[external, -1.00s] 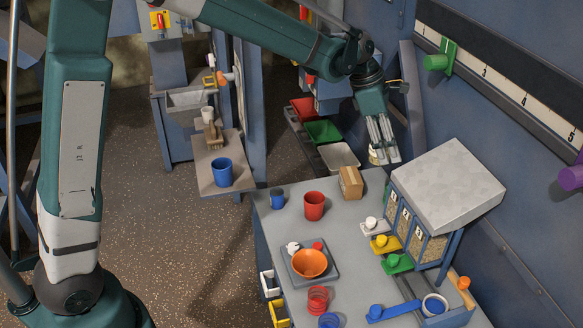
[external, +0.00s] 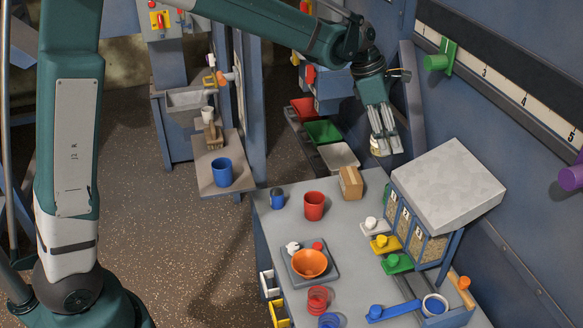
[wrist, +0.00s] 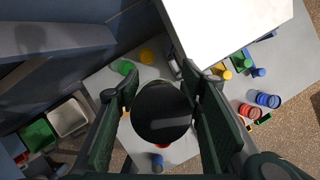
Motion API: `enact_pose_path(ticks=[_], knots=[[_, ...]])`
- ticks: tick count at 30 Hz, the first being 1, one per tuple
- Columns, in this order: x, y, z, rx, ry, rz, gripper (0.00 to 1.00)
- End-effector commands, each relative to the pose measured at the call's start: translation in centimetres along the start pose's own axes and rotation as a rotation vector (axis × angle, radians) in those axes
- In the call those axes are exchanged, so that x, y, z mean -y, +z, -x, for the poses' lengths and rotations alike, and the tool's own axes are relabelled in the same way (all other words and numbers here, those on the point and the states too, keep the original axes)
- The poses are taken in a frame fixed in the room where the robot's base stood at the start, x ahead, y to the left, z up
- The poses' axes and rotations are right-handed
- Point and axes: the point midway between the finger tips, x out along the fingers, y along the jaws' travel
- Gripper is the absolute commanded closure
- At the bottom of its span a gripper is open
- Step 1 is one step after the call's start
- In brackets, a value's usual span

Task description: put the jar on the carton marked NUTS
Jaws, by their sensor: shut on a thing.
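My gripper (external: 384,132) is above the far end of the bench, with its fingers closed around a small pale jar (external: 376,147). In the wrist view the jar's round black top (wrist: 162,112) sits between the two green-padded fingers and hides much of the bench below. A brown carton (external: 350,183) stands on the bench at its far edge, lower and left of the jar in the external view. No lettering on it can be read. The jar is clear of the carton, held higher up.
A dispenser with a wide pale top (external: 446,185) stands close to the right of the carton. A red cup (external: 314,206) and a blue cup (external: 277,198) stand to the left. A tray (external: 329,279) with an orange bowl is nearer. Open bins (external: 323,132) lie beyond the bench.

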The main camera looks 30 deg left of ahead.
Motion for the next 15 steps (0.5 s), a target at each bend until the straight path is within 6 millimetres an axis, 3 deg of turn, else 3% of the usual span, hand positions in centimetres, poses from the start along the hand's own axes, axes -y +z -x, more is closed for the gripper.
enact_pose_path(ticks=[8, 15], knots=[[-1.0, -0.6, -0.3, 0.000, 0.002, 0.010, 0.80], [-4.1, -2.6, -1.6, 0.000, 0.009, 0.041, 0.80]])
